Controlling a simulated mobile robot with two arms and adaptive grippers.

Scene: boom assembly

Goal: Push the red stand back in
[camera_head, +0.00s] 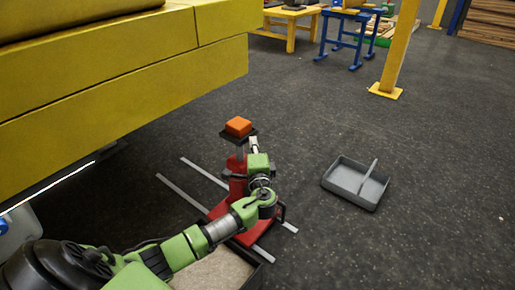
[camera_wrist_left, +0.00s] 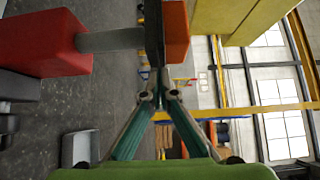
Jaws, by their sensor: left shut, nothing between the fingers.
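The red stand (camera_head: 237,188) sits across two grey floor rails (camera_head: 182,194), near their front right ends. A grey post rises from it to a black plate (camera_wrist_left: 153,25) with an orange block (camera_head: 238,126) on top. In the left wrist view the red body (camera_wrist_left: 45,42) lies at the left, with the orange block (camera_wrist_left: 177,30) at the top middle. My left gripper (camera_head: 253,142) is shut and empty beside the post, close to the edge of the black plate. Whether its fingertips (camera_wrist_left: 155,88) touch the plate I cannot tell. My arm hides part of the stand.
A large yellow boom (camera_head: 120,105) overhangs the rails' far left side. A grey divided tray (camera_head: 340,181) lies on the floor to the right. A yellow post (camera_head: 398,55) and a blue table (camera_head: 345,14) stand farther back. The floor right of the stand is mostly clear.

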